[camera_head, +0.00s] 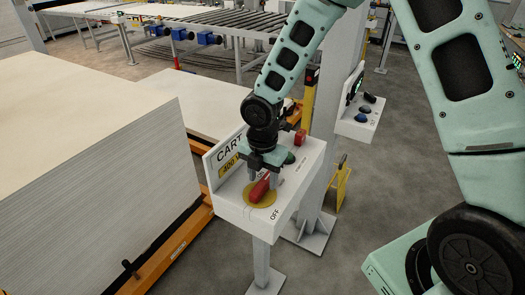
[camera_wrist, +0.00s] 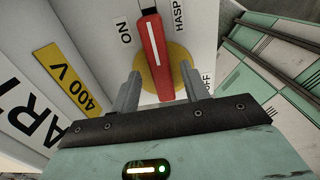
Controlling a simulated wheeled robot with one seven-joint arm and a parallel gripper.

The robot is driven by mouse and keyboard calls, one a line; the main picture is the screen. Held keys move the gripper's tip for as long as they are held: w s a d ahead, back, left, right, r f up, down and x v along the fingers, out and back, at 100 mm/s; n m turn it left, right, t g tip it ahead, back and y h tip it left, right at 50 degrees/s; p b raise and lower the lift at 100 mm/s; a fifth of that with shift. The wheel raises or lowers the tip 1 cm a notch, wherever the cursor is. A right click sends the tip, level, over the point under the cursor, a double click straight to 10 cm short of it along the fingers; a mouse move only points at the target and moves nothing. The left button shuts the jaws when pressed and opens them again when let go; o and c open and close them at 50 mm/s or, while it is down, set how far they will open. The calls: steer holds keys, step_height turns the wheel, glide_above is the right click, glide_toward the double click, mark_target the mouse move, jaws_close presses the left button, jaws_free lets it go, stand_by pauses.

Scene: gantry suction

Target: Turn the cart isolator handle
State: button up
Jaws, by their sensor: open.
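The red isolator handle (camera_head: 260,188) sits on a yellow disc (camera_head: 264,203) on the sloped face of a white box. In the wrist view, the red handle (camera_wrist: 154,45) has a white line along it. Its upper end lies between the ON label (camera_wrist: 124,31) and the HASP label (camera_wrist: 180,15); the OFF label (camera_wrist: 208,82) is to the right of the disc. My gripper (camera_head: 263,179) is open over the handle, pointing down. In the wrist view, my gripper's fingers (camera_wrist: 161,80) stand either side of the handle's lower end. Gaps show on both sides; finger depth is unclear.
The box's upright back plate (camera_head: 226,165) carries "CART" and "400 V" lettering. A red block (camera_head: 300,137) is at the box's far right. A tall board stack (camera_head: 100,200) stands close on the left. A grey post (camera_head: 325,120) rises behind the box.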

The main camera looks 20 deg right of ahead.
mark_target(263, 182)
step_height(263, 182, up, 16)
steer(key=shift+r+b, duration=0.2)
steer(key=shift+b, duration=0.25)
